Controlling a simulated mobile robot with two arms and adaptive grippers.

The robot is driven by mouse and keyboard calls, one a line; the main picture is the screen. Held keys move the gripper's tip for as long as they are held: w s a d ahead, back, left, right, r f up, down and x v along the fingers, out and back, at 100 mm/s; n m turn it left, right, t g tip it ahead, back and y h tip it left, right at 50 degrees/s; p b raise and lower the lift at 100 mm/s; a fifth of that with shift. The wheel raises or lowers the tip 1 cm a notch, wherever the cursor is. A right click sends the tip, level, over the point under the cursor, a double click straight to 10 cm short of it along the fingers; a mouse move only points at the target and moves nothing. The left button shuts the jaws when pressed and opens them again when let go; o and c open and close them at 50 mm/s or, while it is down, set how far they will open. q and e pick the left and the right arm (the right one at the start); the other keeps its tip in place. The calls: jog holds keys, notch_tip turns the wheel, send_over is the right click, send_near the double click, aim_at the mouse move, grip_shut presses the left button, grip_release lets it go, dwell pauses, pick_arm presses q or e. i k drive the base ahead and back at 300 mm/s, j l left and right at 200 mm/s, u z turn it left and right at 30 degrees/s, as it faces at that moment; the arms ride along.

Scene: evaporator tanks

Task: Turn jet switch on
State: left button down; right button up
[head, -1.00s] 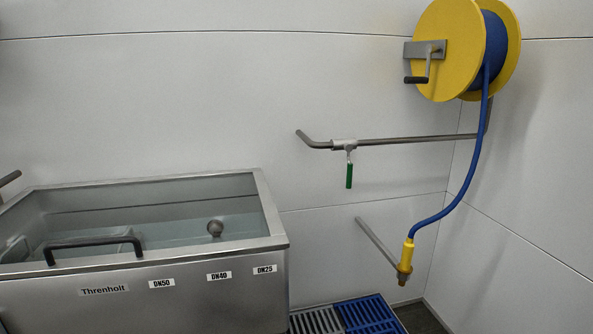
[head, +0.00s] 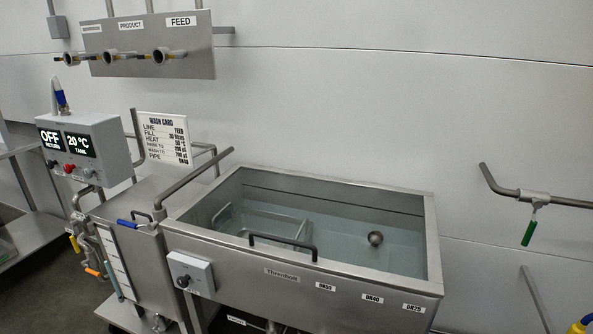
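A pale switch box (head: 190,275) with a black rotary knob (head: 183,281) is mounted on the front left of the steel tank (head: 330,290). No readable label shows on it, so I cannot confirm that it is the jet switch. A grey control box (head: 110,148) further left shows OFF and 20 °C TANK, with a red knob (head: 69,168) and dark knobs below the displays. The tank holds clear liquid and a round fitting (head: 375,238). Neither of my grippers is in view.
Blue-handled (head: 133,224) and orange-handled (head: 92,272) valves are at the lower left. A wall panel (head: 150,50) carries labelled pipe ports. A green-handled valve (head: 529,232) hangs on the right wall pipe.

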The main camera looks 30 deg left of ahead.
aim_at(183, 280)
jog(key=u, duration=1.8)
